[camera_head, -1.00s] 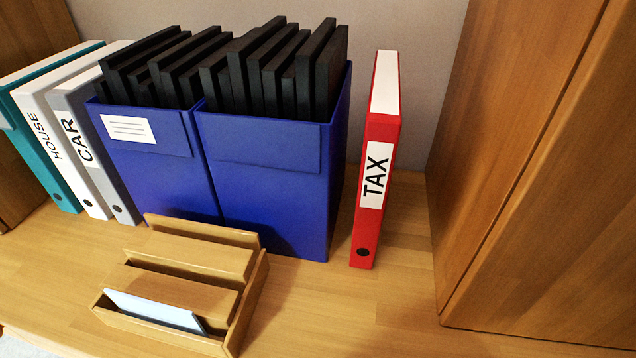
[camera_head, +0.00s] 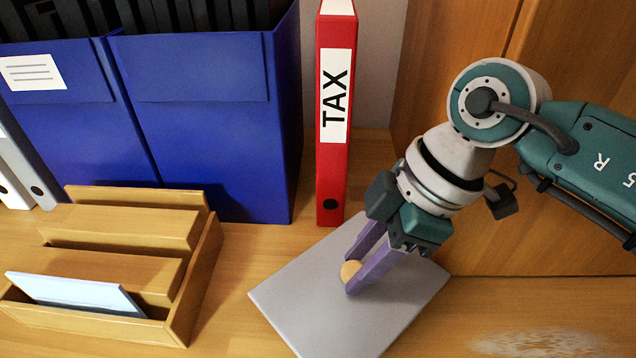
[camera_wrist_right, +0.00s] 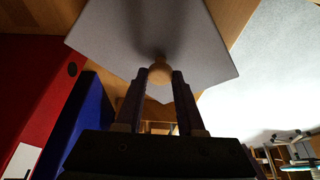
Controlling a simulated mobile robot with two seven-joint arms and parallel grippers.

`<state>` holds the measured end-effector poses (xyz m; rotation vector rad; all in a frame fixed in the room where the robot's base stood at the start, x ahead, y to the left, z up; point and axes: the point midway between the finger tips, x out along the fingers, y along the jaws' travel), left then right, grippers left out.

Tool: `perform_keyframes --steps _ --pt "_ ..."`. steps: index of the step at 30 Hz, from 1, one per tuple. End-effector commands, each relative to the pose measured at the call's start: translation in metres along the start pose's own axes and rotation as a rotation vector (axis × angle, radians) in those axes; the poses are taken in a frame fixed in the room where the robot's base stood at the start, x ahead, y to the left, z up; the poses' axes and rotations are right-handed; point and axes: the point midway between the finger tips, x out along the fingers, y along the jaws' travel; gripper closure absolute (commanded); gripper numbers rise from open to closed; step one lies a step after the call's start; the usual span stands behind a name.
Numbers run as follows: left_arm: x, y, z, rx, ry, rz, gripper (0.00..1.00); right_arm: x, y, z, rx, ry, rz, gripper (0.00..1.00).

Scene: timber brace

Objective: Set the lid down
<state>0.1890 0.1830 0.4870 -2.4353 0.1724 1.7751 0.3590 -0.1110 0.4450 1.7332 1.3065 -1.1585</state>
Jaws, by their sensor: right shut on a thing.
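The lid (camera_head: 310,290) is a flat grey rectangular panel with a round wooden knob (camera_head: 350,272). It lies about level over the desk, in front of the red TAX binder. My right gripper (camera_head: 357,273) comes in from the right, with its two purple fingers shut on the knob. In the right wrist view, the knob (camera_wrist_right: 160,74) sits between the fingertips, and the lid's grey face (camera_wrist_right: 115,40) spreads behind it. I cannot tell whether the lid touches the desk. My left gripper is not in view.
The red TAX binder (camera_head: 331,180) stands just behind the lid. Blue file boxes (camera_head: 215,150) stand at the back left. A wooden letter rack (camera_head: 195,280) with a pale envelope (camera_head: 75,292) is left of the lid. A wooden cabinet (camera_head: 540,245) closes off the right.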

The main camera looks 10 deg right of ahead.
Motion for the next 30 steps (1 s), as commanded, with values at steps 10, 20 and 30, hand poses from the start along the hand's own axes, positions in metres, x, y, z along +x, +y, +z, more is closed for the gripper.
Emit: perform_keyframes --steps 10,20,30 --pt "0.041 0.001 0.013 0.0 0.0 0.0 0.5 0.038 0.003 0.015 0.0 0.001 0.0 1.0" --pt "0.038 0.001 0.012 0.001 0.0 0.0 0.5 0.037 0.003 0.015 0.0 0.0 -0.001 1.0" --pt "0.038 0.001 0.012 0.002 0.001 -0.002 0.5 0.037 0.003 0.015 0.0 0.0 0.0 0.33"
